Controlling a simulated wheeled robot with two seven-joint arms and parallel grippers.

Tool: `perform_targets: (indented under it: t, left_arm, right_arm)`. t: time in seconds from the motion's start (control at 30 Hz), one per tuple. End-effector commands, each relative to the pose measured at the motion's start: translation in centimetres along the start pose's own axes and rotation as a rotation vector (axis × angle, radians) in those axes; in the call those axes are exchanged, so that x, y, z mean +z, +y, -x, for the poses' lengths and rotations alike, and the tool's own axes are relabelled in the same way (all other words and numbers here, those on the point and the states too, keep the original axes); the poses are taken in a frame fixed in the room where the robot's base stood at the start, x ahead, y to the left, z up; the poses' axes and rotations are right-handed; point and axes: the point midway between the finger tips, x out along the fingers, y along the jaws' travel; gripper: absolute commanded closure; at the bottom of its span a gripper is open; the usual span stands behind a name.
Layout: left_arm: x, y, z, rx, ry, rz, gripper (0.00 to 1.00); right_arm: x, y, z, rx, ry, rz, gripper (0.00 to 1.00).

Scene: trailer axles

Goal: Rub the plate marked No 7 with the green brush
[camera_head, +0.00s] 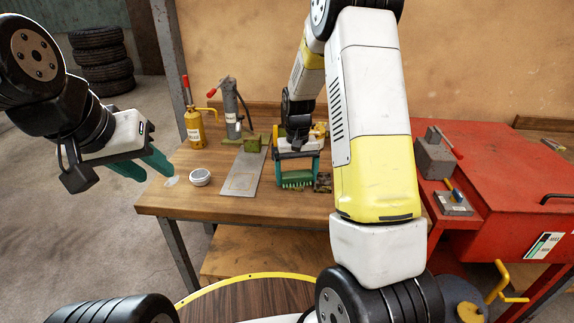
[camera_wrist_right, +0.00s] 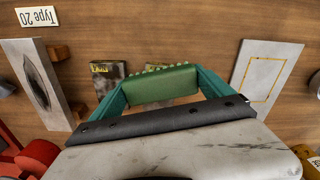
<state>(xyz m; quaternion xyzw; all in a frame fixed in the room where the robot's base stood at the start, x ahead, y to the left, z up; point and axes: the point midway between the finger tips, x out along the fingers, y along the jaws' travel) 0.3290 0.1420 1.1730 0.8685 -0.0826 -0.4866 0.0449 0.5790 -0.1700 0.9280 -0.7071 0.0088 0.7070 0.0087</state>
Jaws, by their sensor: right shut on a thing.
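My right gripper (camera_head: 297,168) is shut on the green brush (camera_head: 296,180), its bristles facing down near the tabletop; I cannot tell whether they touch it. The brush (camera_wrist_right: 162,86) also shows between the teal fingers in the right wrist view. A flat grey metal plate (camera_head: 241,181) lies left of the brush. In the right wrist view a grey plate (camera_wrist_right: 262,82) with a thin yellow outline lies right of the brush. I can read no No 7 marking. My left gripper (camera_head: 142,166) is empty, fingers apart, off the table's left edge.
Small dark blocks (camera_wrist_right: 107,72) lie near the brush. A round tin (camera_head: 200,177), yellow bottle (camera_head: 194,128) and grey jack (camera_head: 231,110) stand left; a red cabinet (camera_head: 505,170) is right.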

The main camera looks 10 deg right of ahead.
Motion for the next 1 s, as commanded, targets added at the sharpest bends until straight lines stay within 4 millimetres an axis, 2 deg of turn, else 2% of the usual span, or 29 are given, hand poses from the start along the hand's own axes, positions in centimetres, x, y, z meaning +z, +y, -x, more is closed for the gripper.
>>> perform_targets:
  t: [0.07, 0.17, 0.7, 1.0]
  left_arm:
    - [0.0, 0.0, 0.0, 0.000, 0.000, 0.000, 0.64]
    - [0.0, 0.0, 0.0, 0.000, 0.000, 0.000, 0.64]
    - [0.0, 0.0, 0.0, 0.000, 0.000, 0.000, 0.64]
    - [0.0, 0.0, 0.0, 0.000, 0.000, 0.000, 0.64]
  right_arm:
    - [0.1, 0.1, 0.2, 0.000, -0.001, 0.000, 0.53]
    - [0.0, 0.1, 2.4, -0.001, 0.005, 0.000, 0.53]
    - [0.6, 0.7, 7.2, -0.001, 0.002, -0.001, 0.53]
    - [0.8, 0.8, 8.3, 0.000, 0.000, -0.001, 0.53]
